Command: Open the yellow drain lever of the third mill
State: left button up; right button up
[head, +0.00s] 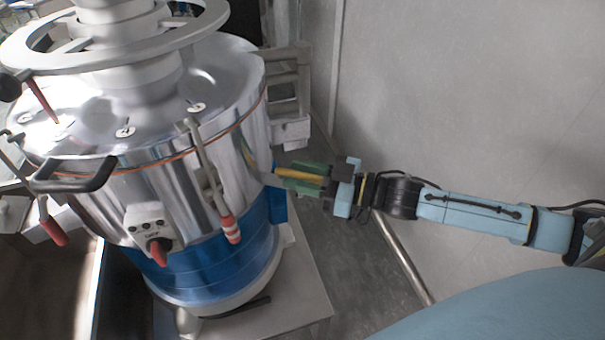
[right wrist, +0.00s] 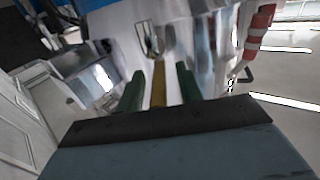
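The mill (head: 130,190) is a large shiny metal drum with a blue lower body, at the left of the head view. Its yellow drain lever (head: 297,174) sticks out from the drum's right side. My right gripper (head: 290,179) is at the lever, with its green fingers on either side of it. In the right wrist view the lever (right wrist: 160,88) lies between the two fingers (right wrist: 160,74), with a visible gap on each side, so the gripper is open around it. The lever's root is partly hidden in the head view. My left gripper is not in view.
A clamp handle with a red and white grip (head: 229,229) hangs on the drum's front, left of my gripper. A control box with a red knob (head: 151,228) is beside it. A grey metal bracket (head: 290,130) stands behind. A plain wall (head: 480,90) is at right.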

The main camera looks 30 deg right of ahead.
jog(key=shift+s+d, duration=0.3)
jog(key=p+v, duration=0.1)
jog(key=v, duration=1.1)
jog(key=shift+s+d, duration=0.2)
dwell(0.4)
